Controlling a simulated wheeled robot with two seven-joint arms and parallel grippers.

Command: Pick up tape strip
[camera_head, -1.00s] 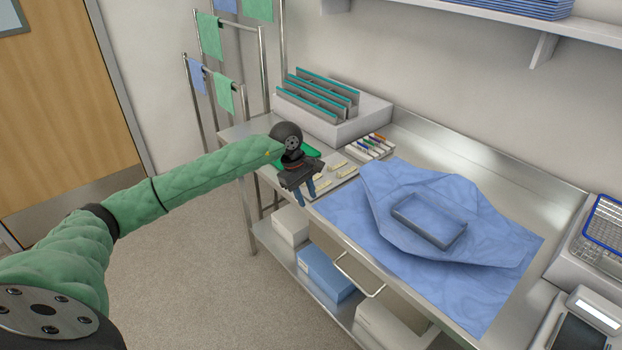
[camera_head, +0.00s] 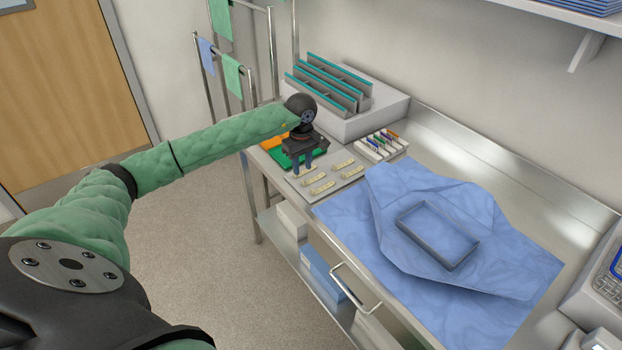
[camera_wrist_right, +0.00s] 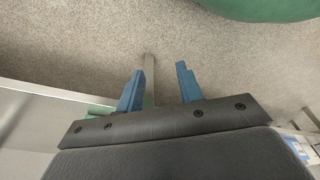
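Several small cream tape strips lie on a thin grey board on the steel table in the head view, among them a front tape strip (camera_head: 322,188) and a right tape strip (camera_head: 343,165). My left gripper (camera_head: 303,167) points down at the board's back left, with its blue fingers apart. A tape strip (camera_head: 307,172) lies right at its fingertips; I cannot tell whether they touch it. My right gripper (camera_wrist_right: 160,82) shows in the right wrist view, open and empty, with grey floor behind its fingers. It is not in the head view.
A green tray (camera_head: 283,157) lies behind my left gripper. A rack of coloured markers (camera_head: 381,146) stands right of the board, with a grey divided organiser (camera_head: 340,110) behind. A blue drape (camera_head: 350,220) with a rectangular frame (camera_head: 437,238) covers the table's middle.

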